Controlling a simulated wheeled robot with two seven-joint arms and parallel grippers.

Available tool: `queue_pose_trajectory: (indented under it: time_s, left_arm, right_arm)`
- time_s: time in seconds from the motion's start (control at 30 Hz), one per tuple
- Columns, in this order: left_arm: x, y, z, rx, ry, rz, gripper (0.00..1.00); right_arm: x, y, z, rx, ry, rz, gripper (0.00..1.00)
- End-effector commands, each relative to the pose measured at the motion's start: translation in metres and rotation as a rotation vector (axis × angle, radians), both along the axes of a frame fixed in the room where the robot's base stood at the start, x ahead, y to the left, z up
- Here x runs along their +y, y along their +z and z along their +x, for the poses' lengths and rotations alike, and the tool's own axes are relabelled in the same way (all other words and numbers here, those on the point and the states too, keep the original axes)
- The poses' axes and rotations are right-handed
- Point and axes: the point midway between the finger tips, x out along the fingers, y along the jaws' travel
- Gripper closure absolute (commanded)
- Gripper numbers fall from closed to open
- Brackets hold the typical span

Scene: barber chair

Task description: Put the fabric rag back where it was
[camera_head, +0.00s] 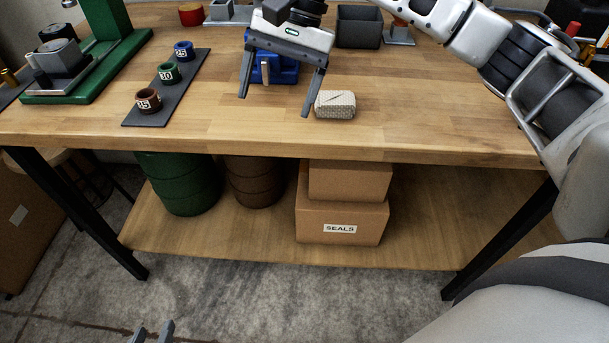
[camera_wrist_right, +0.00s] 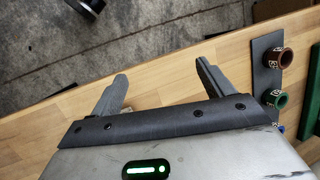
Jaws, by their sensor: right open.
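The fabric rag (camera_head: 335,105) is a folded, pale patterned bundle on the wooden workbench (camera_head: 210,125), near its front edge. My right gripper (camera_head: 275,106) is open and points down over the bench, just left of the rag. Its right finger is close beside the rag, and nothing shows held between the fingers. The right wrist view shows the same open fingers (camera_wrist_right: 161,70); the rag is mostly hidden there. My left gripper (camera_head: 152,332) shows only its fingertips at the bottom edge, apart and empty, over the floor.
A blue object (camera_head: 274,68) stands behind my right fingers. A dark strip (camera_head: 183,77) with numbered rings lies to the left, by a green machine (camera_head: 110,65). A dark bin (camera_head: 359,27) stands behind. Boxes (camera_head: 342,222) and drums sit on the lower shelf. The bench right of the rag is clear.

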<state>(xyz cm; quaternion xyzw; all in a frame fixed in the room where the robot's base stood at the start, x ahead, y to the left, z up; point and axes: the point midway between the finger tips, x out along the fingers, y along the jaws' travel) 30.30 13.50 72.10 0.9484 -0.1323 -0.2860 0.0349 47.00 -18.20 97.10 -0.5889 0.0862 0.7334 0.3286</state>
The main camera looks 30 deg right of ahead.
Motion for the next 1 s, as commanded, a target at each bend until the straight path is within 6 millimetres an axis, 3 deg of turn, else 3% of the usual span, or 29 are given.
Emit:
queue_pose_trajectory:
  time_s: [0.03, 0.1, 0.2, 0.27, 0.33, 0.43, 0.57, 0.6, 0.67, 0.8, 0.9, 1.0]
  left_arm:
    - [0.000, 0.000, 0.000, -0.002, 0.000, 0.000, 0.64]
    - [0.000, 0.001, 0.001, -0.003, 0.000, 0.000, 0.64]
    - [0.000, 0.002, 0.002, -0.007, 0.000, -0.001, 0.64]
    - [0.000, 0.003, 0.003, -0.008, 0.000, 0.000, 0.64]
    - [0.000, 0.003, 0.003, -0.010, 0.000, -0.001, 0.64]
    - [0.000, 0.004, 0.004, -0.011, -0.001, -0.001, 0.64]
    - [0.000, 0.004, 0.004, -0.012, -0.001, -0.001, 0.64]
    - [0.000, 0.004, 0.004, -0.012, -0.001, -0.001, 0.64]
    - [0.000, 0.004, 0.004, -0.012, -0.001, -0.001, 0.64]
    - [0.000, 0.004, 0.004, -0.011, -0.001, -0.001, 0.64]
    - [0.000, 0.004, 0.004, -0.011, -0.001, -0.001, 0.64]
    - [0.000, 0.003, 0.004, -0.010, -0.001, 0.000, 0.64]
  right_arm:
    - [0.047, -0.022, -0.019, 0.103, -0.033, 0.162, 0.20]
    - [0.105, -0.030, -0.044, 0.280, -0.136, 0.403, 0.20]
    - [0.165, -0.019, -0.074, 0.613, -0.331, 0.720, 0.20]
    - [0.187, -0.006, -0.083, 0.853, -0.470, 0.887, 0.20]
    - [0.197, 0.009, -0.084, 1.166, -0.645, 1.056, 0.20]
    - [0.189, 0.014, -0.071, 1.662, -0.912, 1.247, 0.20]
    - [0.149, -0.025, -0.048, 2.374, -1.261, 1.401, 0.20]
    - [0.134, -0.047, -0.046, -2.403, 1.257, -1.318, 0.20]
    - [0.111, -0.086, -0.051, -2.181, 1.106, -1.071, 0.20]
    - [0.070, -0.176, -0.092, -1.699, 0.786, -0.658, 0.20]
    - [0.055, -0.219, -0.130, -1.452, 0.620, -0.489, 0.20]
    - [0.049, -0.240, -0.155, -1.309, 0.526, -0.402, 0.20]
